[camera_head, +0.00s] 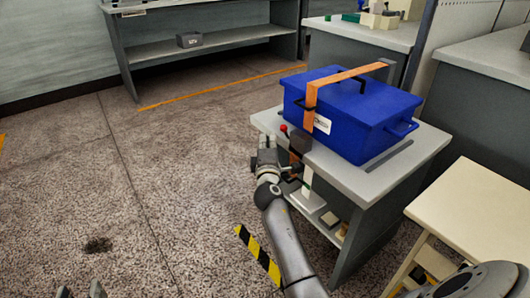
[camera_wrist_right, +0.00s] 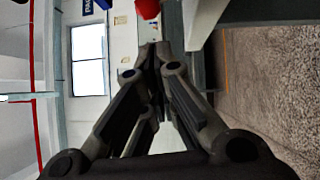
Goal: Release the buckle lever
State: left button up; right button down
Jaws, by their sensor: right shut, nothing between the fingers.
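A blue lidded box (camera_head: 355,112) stands on a grey table, with an orange strap (camera_head: 310,105) over it and down the table's front side. A red knob (camera_head: 284,128), apparently the end of the buckle lever, shows by the strap at the table edge. My right gripper (camera_head: 267,143) is shut and empty, just left of and below the knob. In the right wrist view, the red knob (camera_wrist_right: 148,8) is beyond the closed fingertips (camera_wrist_right: 154,52), with a visible gap. The buckle body is partly hidden. Two small tips, probably my left gripper (camera_head: 81,291), show at the bottom left edge.
The grey table (camera_head: 405,165) has a lower shelf below the box. A cream stool (camera_head: 475,210) stands close to its right. A black-and-yellow floor strip (camera_head: 258,256) lies in front. The floor to the left is open.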

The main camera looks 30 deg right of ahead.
aim_at(286, 132)
pick_arm(q)
jog(key=shift+s+a+f+g, duration=0.1)
jog(key=shift+s+f+g, duration=0.05)
jog(key=shift+f+g, duration=0.2)
pick_arm(e)
jog(key=shift+w+d+r, duration=0.1)
jog(key=shift+w+d, duration=0.05)
jog(key=shift+d, duration=0.5)
jog(key=shift+w+d+r, duration=0.1)
jog(key=shift+d, duration=0.5)
